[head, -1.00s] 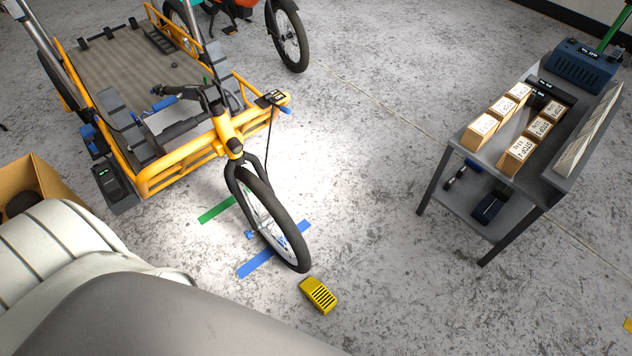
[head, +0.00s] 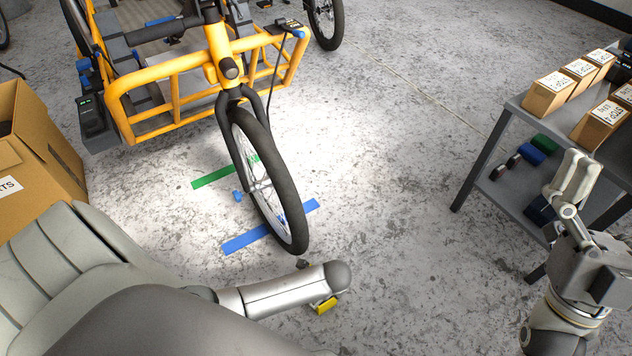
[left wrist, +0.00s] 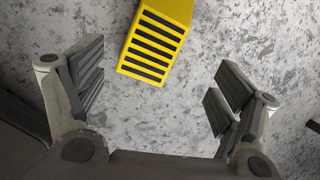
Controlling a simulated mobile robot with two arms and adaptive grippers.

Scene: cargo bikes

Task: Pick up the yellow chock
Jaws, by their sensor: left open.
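The yellow chock (head: 327,305) lies on the concrete floor just in front of the cargo bike's front wheel. In the head view my left arm hides most of it. In the left wrist view the yellow chock (left wrist: 157,42), with its black ribs, shows at the top, cut off by the edge. My left gripper (left wrist: 158,85) is open and empty, with the chock between and beyond its spread fingers. My right gripper (head: 575,180) is at the right, in front of the cart; its fingers overlap, so its opening is unclear.
The front wheel (head: 290,215) of the orange cargo bike stands close behind the chock. Blue tape (head: 245,240) and green tape (head: 212,177) mark the floor. A grey cart (head: 512,120) with boxes stands at right, a cardboard box (head: 55,140) at left.

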